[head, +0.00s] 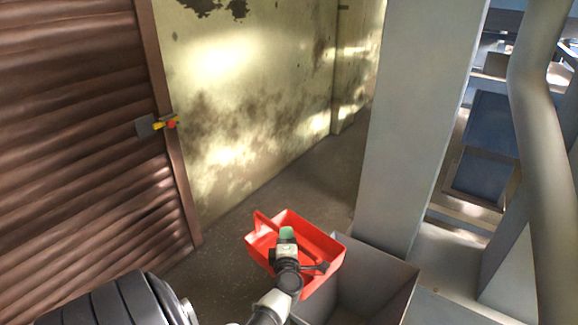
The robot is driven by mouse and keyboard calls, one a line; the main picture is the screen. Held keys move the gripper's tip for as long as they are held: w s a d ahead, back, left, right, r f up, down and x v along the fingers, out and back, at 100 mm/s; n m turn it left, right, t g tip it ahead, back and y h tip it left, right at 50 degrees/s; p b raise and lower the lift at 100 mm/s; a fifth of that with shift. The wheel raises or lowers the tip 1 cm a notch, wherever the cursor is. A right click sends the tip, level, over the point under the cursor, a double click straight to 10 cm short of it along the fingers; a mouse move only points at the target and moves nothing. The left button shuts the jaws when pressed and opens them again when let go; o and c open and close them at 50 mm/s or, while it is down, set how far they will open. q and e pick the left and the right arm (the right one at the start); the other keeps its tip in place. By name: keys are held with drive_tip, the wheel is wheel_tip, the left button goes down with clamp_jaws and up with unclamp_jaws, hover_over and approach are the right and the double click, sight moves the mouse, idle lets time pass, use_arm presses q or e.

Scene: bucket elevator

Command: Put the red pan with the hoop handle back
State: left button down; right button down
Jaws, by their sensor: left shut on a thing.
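The red pan (320,243) is an open, box-like tray in the lower middle of the head view. It is tilted in the picture, with a raised red part at its left end. My left gripper (287,240) reaches over the pan from below and is shut on it. The gripper and wrist hide part of the pan's inside and near side, and I cannot make out the hoop handle clearly. My right gripper does not show.
A grey open-topped box (385,270) stands just right of and below the pan. A grey column (415,120) rises behind it, with a thick pipe (540,130) further right. A brown corrugated shutter (80,130) is at left. Dark floor (235,260) lies between shutter and pan.

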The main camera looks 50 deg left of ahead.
use_arm(q)
wheel_tip(320, 180, up, 3)
drive_tip(key=p, duration=0.2)
drive_tip(key=shift+r+p, duration=0.2)
drive_tip(key=shift+p, duration=0.1)
drive_tip(key=shift+f, duration=0.1)
